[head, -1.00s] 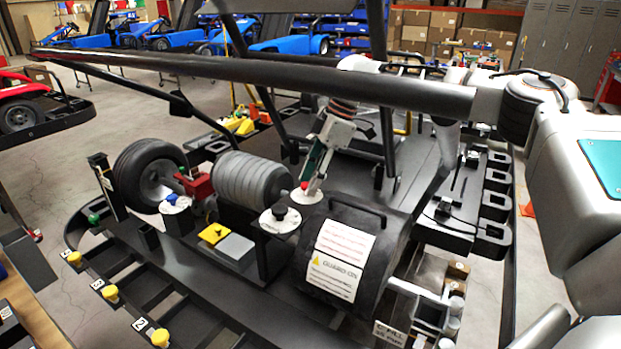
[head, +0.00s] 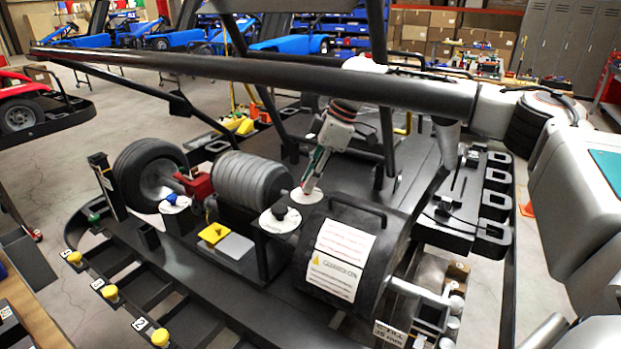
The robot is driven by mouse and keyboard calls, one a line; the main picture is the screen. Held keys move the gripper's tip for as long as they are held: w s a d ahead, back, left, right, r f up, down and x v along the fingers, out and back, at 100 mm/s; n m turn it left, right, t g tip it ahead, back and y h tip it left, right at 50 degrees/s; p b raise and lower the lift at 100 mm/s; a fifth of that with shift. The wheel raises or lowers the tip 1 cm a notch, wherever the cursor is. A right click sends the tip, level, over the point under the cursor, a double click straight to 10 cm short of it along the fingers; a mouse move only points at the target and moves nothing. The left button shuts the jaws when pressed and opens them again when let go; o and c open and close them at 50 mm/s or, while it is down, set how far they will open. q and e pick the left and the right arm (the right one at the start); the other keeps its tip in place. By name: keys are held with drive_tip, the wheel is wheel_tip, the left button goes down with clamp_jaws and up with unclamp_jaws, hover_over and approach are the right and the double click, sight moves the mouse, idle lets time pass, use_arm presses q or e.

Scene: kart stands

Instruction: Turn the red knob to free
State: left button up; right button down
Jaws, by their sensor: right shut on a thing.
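My right gripper (head: 308,186) reaches down from the upper right, its fingertips at a white round dial plate (head: 306,197) behind the black guard drum. It is shut on the red knob, which the fingers now hide; I cannot read the knob's setting. A black knob (head: 280,212) on another white dial plate (head: 279,224) stands just left and nearer. A third white plate with a blue knob (head: 171,199) is farther left. My left gripper is not in view.
The black guard drum (head: 397,254) with warning labels stands close in front of the gripper. A ribbed grey roller (head: 252,183) is to its left. A long black bar (head: 250,70) crosses above, and dark uprights (head: 388,150) stand right of the gripper.

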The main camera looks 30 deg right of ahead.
drive_tip(key=m+t+h, duration=0.1)
drive_tip(key=m, duration=0.2)
drive_tip(key=m+t, duration=0.1)
drive_tip(key=m, duration=0.2)
drive_tip(key=shift+s+a+h, duration=0.15)
drive_tip(key=shift+a+h, duration=0.05)
drive_tip(key=shift+h, duration=0.2)
drive_tip(key=m+h, duration=0.1)
drive_tip(key=m, duration=0.2)
drive_tip(key=m+h, duration=0.1)
drive_tip(key=m, duration=0.3)
drive_tip(key=shift+a+t, duration=0.2)
drive_tip(key=shift+t, duration=0.1)
drive_tip(key=shift+m+h, duration=0.3)
drive_tip(key=c, duration=1.8)
unclamp_jaws()
drive_tip(key=v, duration=1.2)
